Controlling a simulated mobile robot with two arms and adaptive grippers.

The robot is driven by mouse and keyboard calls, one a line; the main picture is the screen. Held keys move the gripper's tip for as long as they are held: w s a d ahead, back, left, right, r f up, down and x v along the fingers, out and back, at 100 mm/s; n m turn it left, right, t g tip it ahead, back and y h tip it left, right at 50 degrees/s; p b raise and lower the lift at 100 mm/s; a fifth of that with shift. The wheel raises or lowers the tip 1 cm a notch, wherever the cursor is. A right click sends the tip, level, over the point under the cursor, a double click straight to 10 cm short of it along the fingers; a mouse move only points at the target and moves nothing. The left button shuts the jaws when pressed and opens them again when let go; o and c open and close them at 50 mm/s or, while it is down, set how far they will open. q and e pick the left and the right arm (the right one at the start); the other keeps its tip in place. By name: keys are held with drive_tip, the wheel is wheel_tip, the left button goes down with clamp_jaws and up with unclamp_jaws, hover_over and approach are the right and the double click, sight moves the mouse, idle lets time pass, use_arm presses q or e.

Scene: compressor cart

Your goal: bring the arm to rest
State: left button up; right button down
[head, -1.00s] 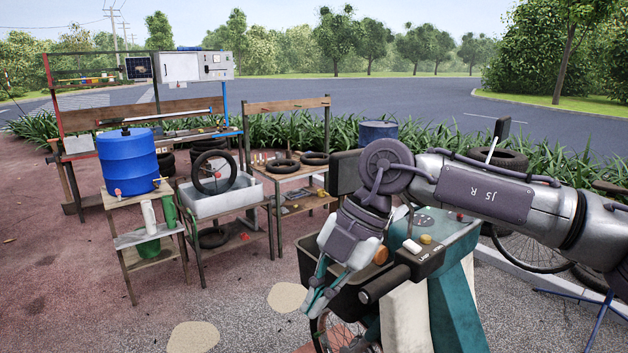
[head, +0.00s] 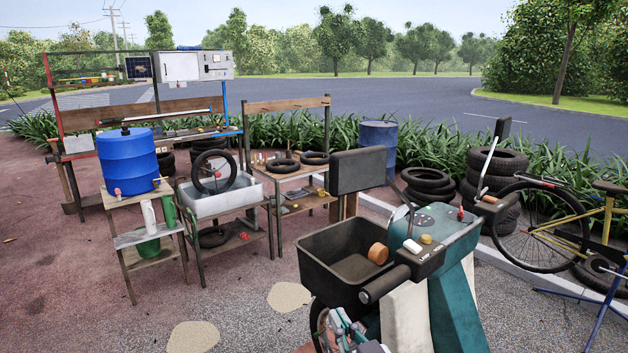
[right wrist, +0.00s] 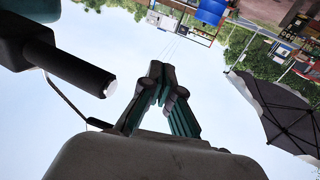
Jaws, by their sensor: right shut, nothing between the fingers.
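My right gripper (head: 338,322) shows at the bottom edge of the head view, low in front of the teal and white cart (head: 455,300) and below its black basket (head: 325,268). In the right wrist view its fingers (right wrist: 161,72) come together, shut and empty. A black handlebar grip (right wrist: 70,68) is to the left of the fingers there, apart from them. The same grip (head: 384,284) shows in the head view above the gripper. Most of my right arm is out of the head view. My left gripper is not in view.
A bicycle (head: 545,235) and stacked tyres (head: 497,175) stand at the right. A blue barrel (head: 128,160) on a wooden stand and a metal basin (head: 220,196) are at the left. The paved ground (head: 245,325) between them and the cart is mostly clear.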

drive_tip(key=s+d+f+m+g+h, duration=0.1)
drive_tip(key=s+d+f+g+h, duration=0.15)
drive_tip(key=s+d+f, duration=0.4)
drive_tip(key=s+d+f+m+g+h, duration=0.1)
drive_tip(key=s+d+f+g+h, duration=0.2)
drive_tip(key=f, duration=0.6)
drive_tip(key=s+d+f+g, duration=0.3)
drive_tip(key=s+f+g, duration=0.15)
drive_tip(key=s, duration=0.35)
drive_tip(key=s+d+f+g, duration=0.3)
drive_tip(key=s+f, duration=0.2)
drive_tip(key=s, duration=0.3)
drive_tip(key=s+f+g+b, duration=0.25)
drive_tip(key=f+b, duration=0.55)
drive_tip(key=f, duration=2.7)
drive_tip(key=s+d+f+b, duration=0.1)
drive_tip(key=s+f+b, duration=0.1)
drive_tip(key=s+f, duration=0.6)
drive_tip(key=s+d+f+b, duration=0.2)
drive_tip(key=s+f, duration=0.6)
drive_tip(key=f, duration=0.4)
drive_tip(key=shift+s+d+f+g+h+b, duration=0.3)
drive_tip(key=shift+f+g+h+b, duration=0.1)
drive_tip(key=shift+b, duration=0.1)
